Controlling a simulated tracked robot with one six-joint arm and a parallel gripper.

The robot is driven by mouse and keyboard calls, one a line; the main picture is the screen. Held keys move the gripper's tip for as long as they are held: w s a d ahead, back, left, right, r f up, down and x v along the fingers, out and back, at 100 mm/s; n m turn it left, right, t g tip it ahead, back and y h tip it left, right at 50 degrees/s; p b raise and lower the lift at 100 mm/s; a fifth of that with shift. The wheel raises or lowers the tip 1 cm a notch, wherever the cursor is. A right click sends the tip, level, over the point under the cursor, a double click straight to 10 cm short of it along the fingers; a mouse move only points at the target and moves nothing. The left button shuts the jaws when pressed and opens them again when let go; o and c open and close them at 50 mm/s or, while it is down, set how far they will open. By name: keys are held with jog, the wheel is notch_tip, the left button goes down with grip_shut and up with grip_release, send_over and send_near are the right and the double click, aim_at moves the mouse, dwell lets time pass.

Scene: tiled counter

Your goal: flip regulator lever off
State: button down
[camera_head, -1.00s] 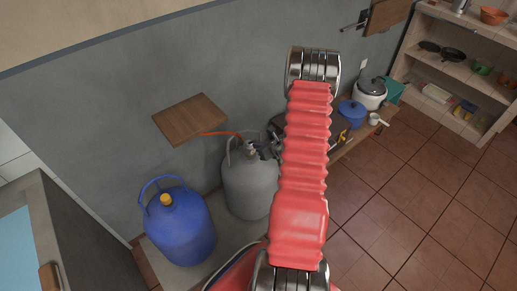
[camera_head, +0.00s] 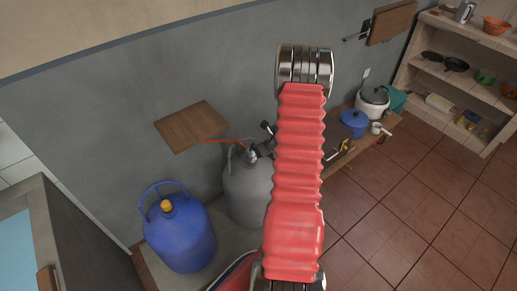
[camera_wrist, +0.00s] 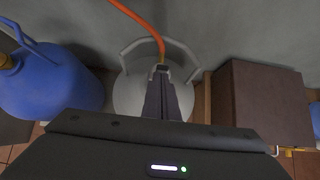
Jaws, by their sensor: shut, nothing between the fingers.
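The grey gas cylinder (camera_head: 246,190) stands against the wall, partly hidden by my red arm in the head view. A small regulator (camera_head: 252,153) sits on its top with an orange hose running left. The lever is too small to make out. In the wrist view the cylinder (camera_wrist: 128,95) is seen from above, with the orange hose (camera_wrist: 145,22) reaching its top. My gripper (camera_wrist: 163,72) is shut and empty, its dark fingertips over the cylinder top, by the hose end. They hide most of the regulator; I cannot tell whether they touch it.
A blue cylinder (camera_head: 180,235) stands left of the grey one. A wooden wall board (camera_head: 191,126) is above. A brown box (camera_wrist: 263,108) is close on the right in the wrist view. A low bench (camera_head: 368,143) holds a blue pot (camera_head: 354,123).

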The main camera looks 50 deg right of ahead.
jog(key=shift+r, duration=0.55)
jog(key=v, duration=1.1)
jog(key=shift+s, duration=0.55)
jog(key=shift+a+f, duration=0.15)
jog(key=shift+a, duration=0.1)
